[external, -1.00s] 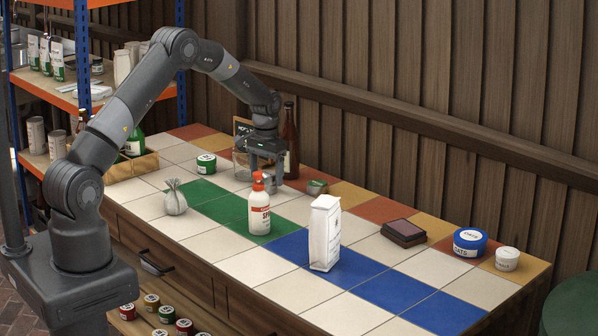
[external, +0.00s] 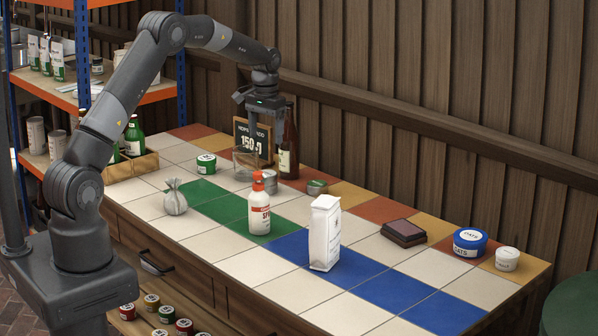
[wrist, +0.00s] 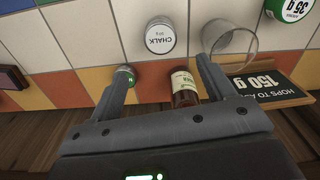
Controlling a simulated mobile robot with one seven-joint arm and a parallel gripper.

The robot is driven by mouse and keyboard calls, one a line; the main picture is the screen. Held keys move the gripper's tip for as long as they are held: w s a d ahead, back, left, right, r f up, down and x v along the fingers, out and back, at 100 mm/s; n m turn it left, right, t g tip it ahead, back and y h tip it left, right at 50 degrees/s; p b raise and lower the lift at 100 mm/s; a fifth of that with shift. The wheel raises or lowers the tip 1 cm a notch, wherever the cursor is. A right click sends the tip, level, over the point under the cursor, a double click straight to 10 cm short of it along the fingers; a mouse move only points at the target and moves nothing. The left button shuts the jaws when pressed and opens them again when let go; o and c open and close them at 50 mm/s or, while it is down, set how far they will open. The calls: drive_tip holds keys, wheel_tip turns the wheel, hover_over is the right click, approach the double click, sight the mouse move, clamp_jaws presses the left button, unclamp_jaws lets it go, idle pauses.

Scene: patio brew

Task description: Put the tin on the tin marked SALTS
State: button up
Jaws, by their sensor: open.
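A grey tin (external: 267,183) stands on the tiles behind the spray bottle, which partly hides it. In the wrist view, a tin with a white lid marked CHALK (wrist: 160,38) stands upright ahead of my fingers. A low tin with a green label (external: 317,187) stands to the right of the grey tin. A green tin (external: 206,163) stands to the left; in the wrist view its lid (wrist: 291,8) reads 35 g. I can read SALTS on no tin. My gripper (wrist: 167,75) is open and empty, raised above the back of the counter.
A glass jar (wrist: 230,42), a brown bottle (external: 289,150) and a hops sign (wrist: 262,88) crowd my gripper. The spray bottle (external: 260,208), white bag (external: 325,235) and cloth pouch (external: 175,200) stand nearer the front. The blue tub (external: 469,243) is at right.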

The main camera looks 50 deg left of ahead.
drive_tip(key=s+d+r+t, duration=0.1)
drive_tip(key=s+d+r, duration=0.2)
drive_tip(key=s+r, duration=0.3)
drive_tip(key=s+d+r+m+t, duration=0.1)
drive_tip(key=s+d+r, duration=0.1)
drive_tip(key=s+r, duration=0.5)
drive_tip(key=s+d+r+t, duration=0.1)
drive_tip(key=s+d+r, duration=0.2)
drive_tip(key=s+r, duration=0.3)
drive_tip(key=s+d+t, duration=0.1)
drive_tip(key=s+d, duration=0.1)
drive_tip(key=s, duration=1)
drive_tip(key=s+d+f+t, duration=0.1)
drive_tip(key=s+d, duration=0.1)
drive_tip(key=s, duration=0.9)
drive_tip(key=shift+s+f+m+t, duration=0.2)
drive_tip(key=shift+s+m+t, duration=0.1)
drive_tip(key=shift+s+m, duration=0.1)
